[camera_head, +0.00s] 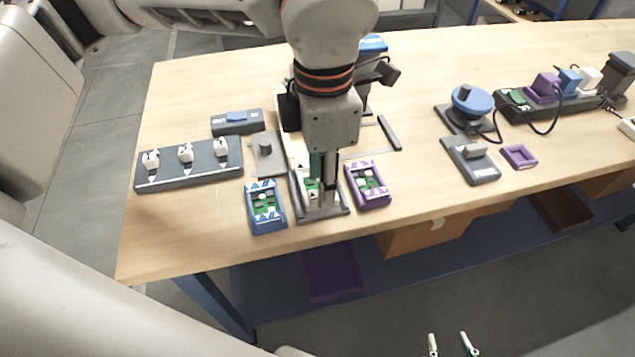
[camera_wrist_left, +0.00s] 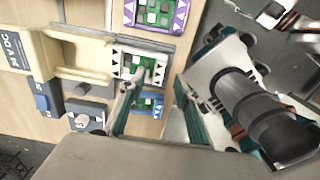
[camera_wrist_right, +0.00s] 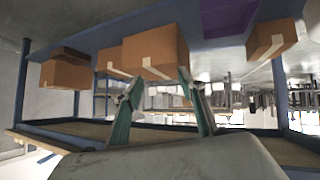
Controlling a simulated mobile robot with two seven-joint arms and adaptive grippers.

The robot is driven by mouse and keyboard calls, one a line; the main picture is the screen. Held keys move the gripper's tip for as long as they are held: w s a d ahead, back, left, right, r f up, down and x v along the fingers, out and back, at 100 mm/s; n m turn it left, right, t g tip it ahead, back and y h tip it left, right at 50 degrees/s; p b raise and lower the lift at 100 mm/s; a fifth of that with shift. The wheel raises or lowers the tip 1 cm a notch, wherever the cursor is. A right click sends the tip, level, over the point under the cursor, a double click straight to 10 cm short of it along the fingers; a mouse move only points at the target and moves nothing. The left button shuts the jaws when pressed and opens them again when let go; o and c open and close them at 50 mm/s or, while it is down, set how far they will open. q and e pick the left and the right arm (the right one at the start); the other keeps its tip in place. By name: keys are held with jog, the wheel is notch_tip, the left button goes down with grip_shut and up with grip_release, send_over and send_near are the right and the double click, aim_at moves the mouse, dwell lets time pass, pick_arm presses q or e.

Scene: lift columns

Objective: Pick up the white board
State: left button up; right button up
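The white board (camera_head: 312,186) has green and grey parts and lies in a dark grey holder on the table, between a blue board (camera_head: 266,204) and a purple board (camera_head: 368,184). My right gripper (camera_head: 450,343) is open and empty in front of the table, low in the head view.
A cream box-like fixture (camera_wrist_left: 80,55) stands beside the white board. A grey panel with three white knobs (camera_head: 188,164) lies at left. A blue-topped dial (camera_head: 471,101) and plugs (camera_head: 546,86) are at right. Cardboard boxes (camera_wrist_right: 155,52) are below the table.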

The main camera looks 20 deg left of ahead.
pick_arm(q)
notch_tip(320, 180, down, 2)
jog(key=shift+f, duration=0.25)
grip_shut()
jog(key=shift+w+r, duration=0.1)
jog(key=shift+r, duration=0.05)
